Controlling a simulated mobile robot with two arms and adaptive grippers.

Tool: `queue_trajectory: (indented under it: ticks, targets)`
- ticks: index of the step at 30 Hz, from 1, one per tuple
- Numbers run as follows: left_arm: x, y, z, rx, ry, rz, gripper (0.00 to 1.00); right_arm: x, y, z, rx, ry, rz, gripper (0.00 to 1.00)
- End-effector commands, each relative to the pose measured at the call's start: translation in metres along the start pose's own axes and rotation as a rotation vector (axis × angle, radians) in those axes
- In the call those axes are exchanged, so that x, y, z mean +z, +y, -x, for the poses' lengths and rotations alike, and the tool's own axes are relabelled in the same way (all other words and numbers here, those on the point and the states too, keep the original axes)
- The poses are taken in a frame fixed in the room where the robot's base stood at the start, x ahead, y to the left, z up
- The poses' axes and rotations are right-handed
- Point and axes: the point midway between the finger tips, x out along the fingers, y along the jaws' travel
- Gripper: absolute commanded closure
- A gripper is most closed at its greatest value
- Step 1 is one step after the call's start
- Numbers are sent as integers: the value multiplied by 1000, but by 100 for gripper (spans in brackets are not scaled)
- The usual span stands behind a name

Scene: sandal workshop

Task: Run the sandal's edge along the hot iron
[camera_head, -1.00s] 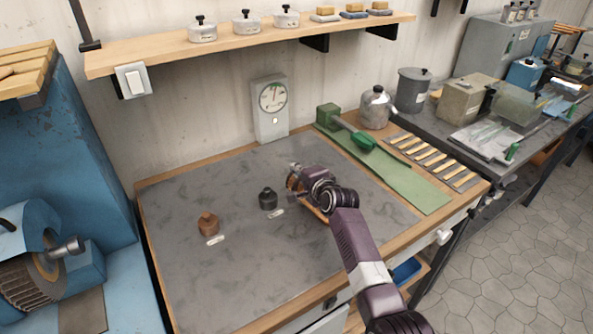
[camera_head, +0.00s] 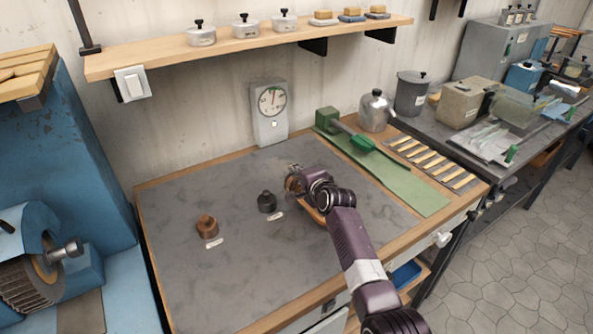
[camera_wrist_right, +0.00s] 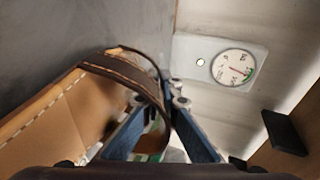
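My right gripper (camera_head: 293,180) is over the grey bench top in the head view. In the right wrist view its blue fingers (camera_wrist_right: 168,115) close around the brown stitched strap (camera_wrist_right: 120,68) of a tan sandal (camera_wrist_right: 50,125). In the head view a tan edge of the sandal (camera_head: 313,213) shows under the wrist; the rest is hidden by my arm. A dark knobbed piece (camera_head: 267,202) stands left of the gripper, apart from it. A brown knobbed piece (camera_head: 207,226) stands farther left. Which thing is the hot iron I cannot tell. My left gripper is not in view.
A dial gauge box (camera_head: 269,112) stands against the wall behind the bench. A green strip (camera_head: 405,190) with a green-handled tool (camera_head: 365,141) lies on the right, beside several wood-handled tools. White labels lie by the knobbed pieces. The front left bench top is clear.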

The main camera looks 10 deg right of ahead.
Motion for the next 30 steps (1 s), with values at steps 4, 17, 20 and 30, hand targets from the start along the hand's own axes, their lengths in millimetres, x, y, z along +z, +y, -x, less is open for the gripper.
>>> queue_trajectory:
  ticks: [4, 17, 20, 30]
  targets:
    - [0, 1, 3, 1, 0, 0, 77, 6, -14, 0, -23, -5, 1, 100]
    - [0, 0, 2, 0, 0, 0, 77, 2, -5, 2, -13, -8, 1, 100]
    - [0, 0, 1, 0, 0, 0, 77, 1, -3, 3, -15, -15, -2, 100]
    - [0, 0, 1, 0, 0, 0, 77, 0, -2, 5, -15, -20, -3, 100]
